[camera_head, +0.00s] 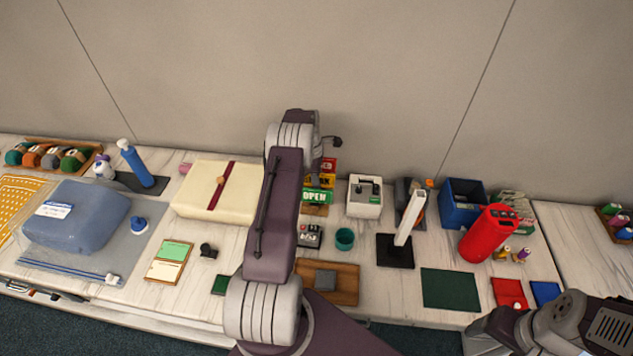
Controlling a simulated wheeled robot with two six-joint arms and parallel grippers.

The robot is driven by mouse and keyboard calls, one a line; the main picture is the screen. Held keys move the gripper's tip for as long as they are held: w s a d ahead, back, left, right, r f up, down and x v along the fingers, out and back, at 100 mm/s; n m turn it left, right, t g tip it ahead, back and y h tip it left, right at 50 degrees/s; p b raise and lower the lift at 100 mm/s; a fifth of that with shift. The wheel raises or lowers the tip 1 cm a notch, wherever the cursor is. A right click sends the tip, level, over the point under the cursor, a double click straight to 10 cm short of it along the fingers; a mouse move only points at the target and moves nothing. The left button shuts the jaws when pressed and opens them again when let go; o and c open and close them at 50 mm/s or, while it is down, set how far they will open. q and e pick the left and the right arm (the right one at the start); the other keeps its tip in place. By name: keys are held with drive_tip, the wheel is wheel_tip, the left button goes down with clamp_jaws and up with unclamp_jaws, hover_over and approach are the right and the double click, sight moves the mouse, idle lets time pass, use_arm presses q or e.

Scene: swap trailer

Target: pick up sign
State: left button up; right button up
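A sign (318,195) with a green panel reading OPEN stands at the back of the table, near the middle of the picture. Yellow and red panels show above the green one, and my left arm hides their left part. My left arm rises through the middle of the view. A small dark end piece, probably part of my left gripper (333,142), shows just above the sign's red panel. Its fingers cannot be made out, nor whether they touch anything. My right arm shows only at the lower right corner; its gripper is not seen.
Left of the sign lies a cream box (196,190) with a red ribbon. Right of it stand a white box with a dark handle (364,196), a teal cup (344,239), a blue bin (462,202) and a red cylinder (489,234). A wall rises behind.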

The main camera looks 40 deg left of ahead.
use_arm(q)
drive_tip(key=shift+f, duration=0.25)
idle(0.4)
clamp_jaws()
